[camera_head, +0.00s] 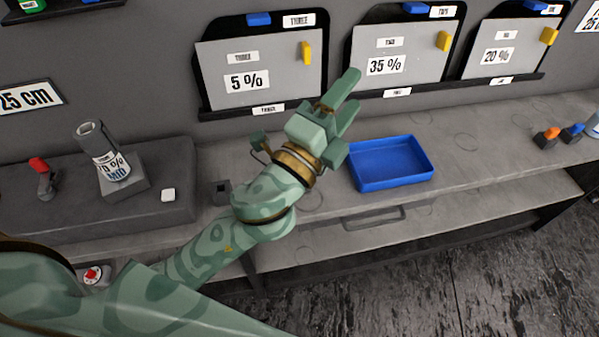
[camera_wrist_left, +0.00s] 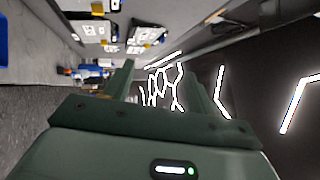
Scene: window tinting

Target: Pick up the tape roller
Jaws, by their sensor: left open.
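No tape roller can be made out for certain in either view. My left gripper (camera_head: 349,92) is open and empty, held above the bench between the 5 % and 35 % panels, with its fingers pointing up and to the right. Its two fingers also show in the left wrist view (camera_wrist_left: 158,72), with nothing between them. My right gripper is not in view. A small red-topped tool (camera_head: 42,178) stands at the far left, too small to name surely. Part of the bench is hidden behind my left arm.
An empty blue tray (camera_head: 405,182) sits on the grey bench (camera_head: 465,150), right of my left gripper. Wall panels rise behind.

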